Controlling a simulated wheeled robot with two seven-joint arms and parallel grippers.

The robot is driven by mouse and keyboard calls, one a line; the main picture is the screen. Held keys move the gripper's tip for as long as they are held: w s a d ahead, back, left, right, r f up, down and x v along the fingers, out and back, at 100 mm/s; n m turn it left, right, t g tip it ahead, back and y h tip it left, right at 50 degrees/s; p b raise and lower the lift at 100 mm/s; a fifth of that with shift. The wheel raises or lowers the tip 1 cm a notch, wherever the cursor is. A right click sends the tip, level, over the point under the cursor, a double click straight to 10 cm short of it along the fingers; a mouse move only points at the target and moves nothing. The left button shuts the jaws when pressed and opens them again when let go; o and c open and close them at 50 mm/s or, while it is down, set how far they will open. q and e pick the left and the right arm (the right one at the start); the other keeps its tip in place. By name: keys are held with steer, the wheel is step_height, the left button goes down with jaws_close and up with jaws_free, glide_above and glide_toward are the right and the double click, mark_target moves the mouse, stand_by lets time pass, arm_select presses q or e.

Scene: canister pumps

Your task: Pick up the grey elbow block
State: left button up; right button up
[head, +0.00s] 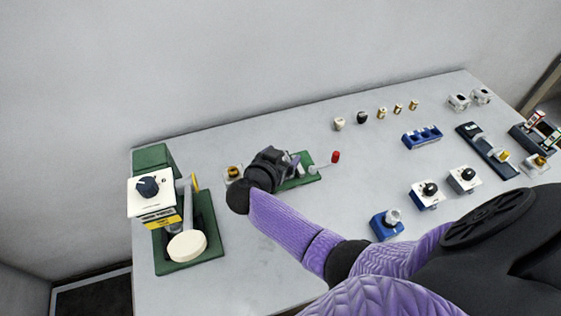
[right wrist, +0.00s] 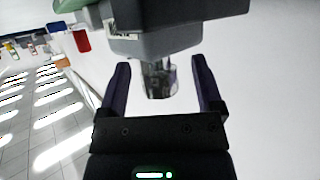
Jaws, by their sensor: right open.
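My right gripper (head: 284,163) is over the green-based stand near the middle of the table and hides part of it. In the right wrist view the gripper (right wrist: 160,66) is open, one dark finger on each side of a clear, shiny stub. The stub hangs from a grey block (right wrist: 165,38) with a small label. This block may be the grey elbow block; its shape is cut off by the top edge, so I cannot be sure. The fingers appear apart from the stub. My left gripper is not in view.
A green stand (head: 215,225) with a white dial box (head: 150,190) stands at the left. A red-knobbed handle (head: 335,158) sticks out right of the middle stand. Small fittings line the back; blue holders (head: 422,138) and white dial boxes stand at the right. The front-left table is clear.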

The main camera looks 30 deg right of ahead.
jaws_close()
stand_by(0.3)
